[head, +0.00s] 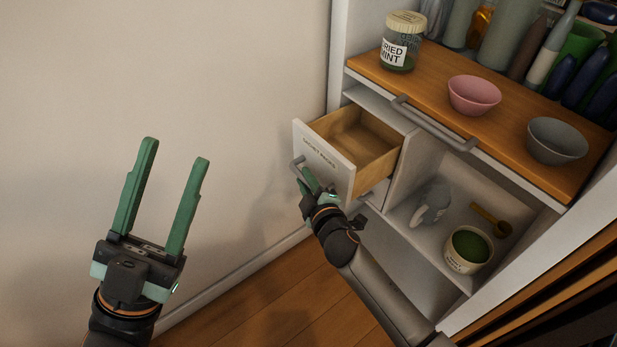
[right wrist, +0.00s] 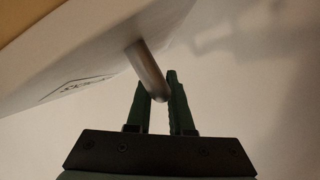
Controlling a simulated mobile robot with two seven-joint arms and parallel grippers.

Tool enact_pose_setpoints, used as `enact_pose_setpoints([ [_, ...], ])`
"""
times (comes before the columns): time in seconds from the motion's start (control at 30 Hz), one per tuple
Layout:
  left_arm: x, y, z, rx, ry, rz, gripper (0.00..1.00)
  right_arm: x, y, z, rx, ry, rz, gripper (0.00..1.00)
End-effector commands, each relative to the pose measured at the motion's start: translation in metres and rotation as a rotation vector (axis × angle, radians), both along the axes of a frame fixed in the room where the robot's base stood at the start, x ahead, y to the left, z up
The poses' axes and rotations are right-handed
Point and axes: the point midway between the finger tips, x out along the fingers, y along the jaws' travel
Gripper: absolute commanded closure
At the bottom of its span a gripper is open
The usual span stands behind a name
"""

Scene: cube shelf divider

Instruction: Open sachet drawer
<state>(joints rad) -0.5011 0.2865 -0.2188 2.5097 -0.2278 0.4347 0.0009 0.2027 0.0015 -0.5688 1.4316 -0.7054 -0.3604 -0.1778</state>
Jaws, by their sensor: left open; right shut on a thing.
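The sachet drawer (head: 325,157) has a white front with a printed label and a bare wooden inside. It stands pulled well out of the cabinet and looks empty. My right gripper (head: 308,178) is shut on the drawer's grey bar handle (head: 297,165), in front of the drawer. In the right wrist view the handle (right wrist: 148,72) runs down from the white drawer front (right wrist: 90,60) to between the green fingers (right wrist: 158,95). My left gripper (head: 178,165) is open and empty, in front of the bare wall at the left, away from the drawer.
A wooden shelf (head: 432,93) above the drawer holds a dried mint jar (head: 398,50), a pink bowl (head: 474,95) and a grey bowl (head: 556,141). An open cubby right of the drawer holds a tub of green powder (head: 468,250), a scoop (head: 490,218) and a grey item (head: 432,203).

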Motion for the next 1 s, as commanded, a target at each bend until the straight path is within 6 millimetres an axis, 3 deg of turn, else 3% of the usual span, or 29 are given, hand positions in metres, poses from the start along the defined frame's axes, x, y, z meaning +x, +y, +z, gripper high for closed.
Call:
enact_pose_setpoints([
  [0.57,0.0001,0.0,-0.0001,-0.001,0.0,0.0,0.5,-0.0022,0.0019,-0.0014,-0.001,0.003,-0.001,1.0],
  [0.6,0.0001,0.0,-0.0001,-0.001,0.0,0.0,0.5,-0.0022,0.0019,-0.0014,-0.001,0.003,-0.001,0.76],
  [0.83,0.0,0.0,0.0,-0.001,0.0,0.0,0.5,-0.002,0.0021,-0.0007,0.0,0.001,0.0,0.5],
  [1.0,0.0001,0.0,0.0001,-0.001,0.0,0.0,0.5,-0.0018,0.0022,-0.0004,0.0,0.0,-0.001,0.5],
])
